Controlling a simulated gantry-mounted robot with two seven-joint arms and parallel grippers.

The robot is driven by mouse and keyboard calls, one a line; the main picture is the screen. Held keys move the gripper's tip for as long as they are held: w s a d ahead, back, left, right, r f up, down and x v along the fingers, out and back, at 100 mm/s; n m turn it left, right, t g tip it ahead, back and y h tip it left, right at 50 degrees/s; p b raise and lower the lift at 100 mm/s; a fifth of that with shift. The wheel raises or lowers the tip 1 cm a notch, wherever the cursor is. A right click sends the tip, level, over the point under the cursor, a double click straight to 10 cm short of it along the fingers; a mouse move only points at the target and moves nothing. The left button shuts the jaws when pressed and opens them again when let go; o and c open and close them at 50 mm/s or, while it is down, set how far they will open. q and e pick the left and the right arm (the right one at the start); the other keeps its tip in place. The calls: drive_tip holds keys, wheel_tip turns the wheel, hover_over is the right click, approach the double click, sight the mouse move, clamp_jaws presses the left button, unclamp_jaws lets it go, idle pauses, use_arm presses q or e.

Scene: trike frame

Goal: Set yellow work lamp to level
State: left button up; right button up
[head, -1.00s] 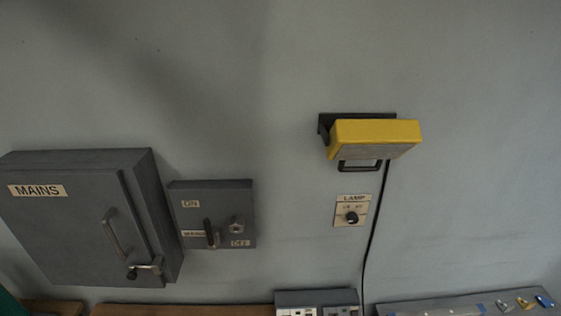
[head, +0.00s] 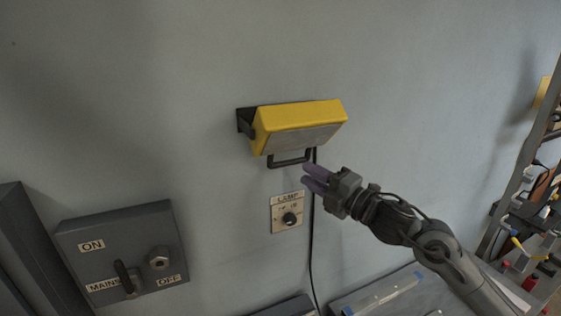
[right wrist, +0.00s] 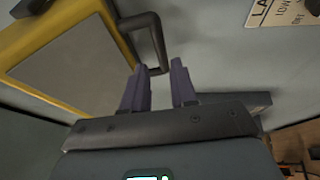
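The yellow work lamp (head: 300,114) is mounted on the wall by a dark bracket, its grey face tilted downward. A black loop handle (head: 290,160) hangs from its lower edge. In the right wrist view, the lamp (right wrist: 75,60) fills the upper left, with the handle (right wrist: 149,38) just beyond the fingers. My right gripper (head: 308,176) is just below and right of the handle, its purple fingers apart with nothing between them. It also shows in the right wrist view (right wrist: 160,75), apart from the handle as far as I can tell. My left gripper is not in view.
A lamp switch panel (head: 287,212) with a black knob is on the wall below the lamp. A black cable (head: 311,240) runs down beside it. A grey mains switch box (head: 122,255) is at lower left. Cluttered shelving (head: 530,215) stands at far right.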

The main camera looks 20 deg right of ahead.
sight(290, 163)
drive_tip(key=p+x, duration=0.2)
drive_tip(key=x, duration=0.6)
drive_tip(key=shift+r+p, duration=0.1)
drive_tip(key=shift+p, duration=0.2)
drive_tip(key=shift+x, duration=0.8)
drive_tip(key=shift+c, duration=0.2)
clamp_jaws()
